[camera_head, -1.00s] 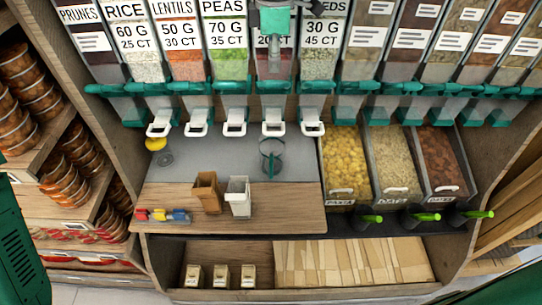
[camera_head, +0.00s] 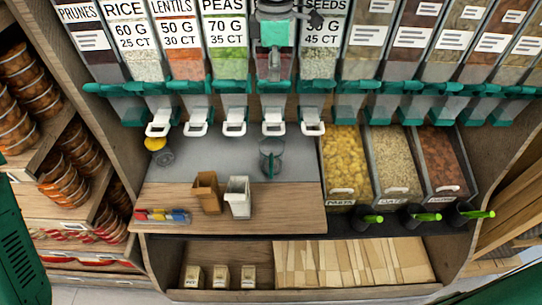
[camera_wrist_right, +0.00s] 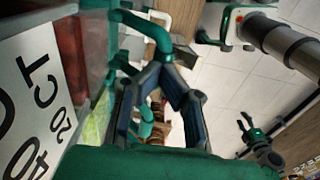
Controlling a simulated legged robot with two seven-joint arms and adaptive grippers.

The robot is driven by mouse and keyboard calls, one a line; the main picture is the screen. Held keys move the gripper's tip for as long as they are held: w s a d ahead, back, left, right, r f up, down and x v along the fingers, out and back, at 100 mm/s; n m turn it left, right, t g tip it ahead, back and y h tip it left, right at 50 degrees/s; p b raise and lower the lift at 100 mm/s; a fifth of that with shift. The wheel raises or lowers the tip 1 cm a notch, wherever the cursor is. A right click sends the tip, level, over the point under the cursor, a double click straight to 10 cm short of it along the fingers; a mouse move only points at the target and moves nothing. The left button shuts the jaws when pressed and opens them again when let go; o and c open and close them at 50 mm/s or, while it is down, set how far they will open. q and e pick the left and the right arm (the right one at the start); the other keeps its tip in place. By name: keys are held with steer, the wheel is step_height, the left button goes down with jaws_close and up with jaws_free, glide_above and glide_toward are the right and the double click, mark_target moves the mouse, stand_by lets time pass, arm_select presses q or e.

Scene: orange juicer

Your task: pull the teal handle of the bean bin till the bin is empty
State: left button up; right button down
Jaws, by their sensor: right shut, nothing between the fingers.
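The bean bin (camera_head: 289,66) stands in the row between the peas and seeds bins. My right gripper (camera_head: 275,70) hangs in front of it and hides most of its label. Dark red contents show beside the gripper, but their level is unclear. In the right wrist view the bin's label (camera_wrist_right: 42,95) is at the left, and a curved teal handle (camera_wrist_right: 152,30) is just beyond my right fingertips (camera_wrist_right: 166,66). The fingers are shut with nothing between them; I cannot tell whether they touch the handle.
White flaps (camera_head: 273,129) hang under the bins. A grey cup with teal parts (camera_head: 271,158) stands on the counter below the bean bin. A brown box (camera_head: 207,192) and a white box (camera_head: 238,197) stand nearby. Open trays (camera_head: 345,160) are at the right.

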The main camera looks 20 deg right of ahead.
steer(key=shift+f, duration=0.1)
steer(key=shift+s+a+f+b, duration=0.1)
steer(key=shift+s+f+b, duration=0.15)
steer(key=shift+f, duration=0.25)
steer(key=shift+s+f+b, duration=0.15)
steer(key=shift+s+f, duration=0.05)
steer(key=shift+f, duration=0.25)
step_height(320, 180, down, 3)
steer(key=shift+s+a+b, duration=0.1)
steer(key=shift+s+b, duration=0.05)
steer(key=shift+b, duration=0.3)
steer(key=r+p, duration=0.2)
steer(key=shift+w+r+p, duration=0.2)
steer(key=shift+r+p, duration=0.15)
steer(key=shift+r, duration=0.05)
steer(key=shift+w+d+r, duration=0.1)
steer(key=shift+w+r, duration=0.1)
steer(key=shift+r, duration=0.4)
steer(key=shift+w+d+r, duration=0.1)
steer(key=shift+w+r, duration=0.05)
steer(key=shift+r, duration=0.4)
steer(key=shift+w+d+r, duration=0.1)
steer(key=shift+r, duration=1.15)
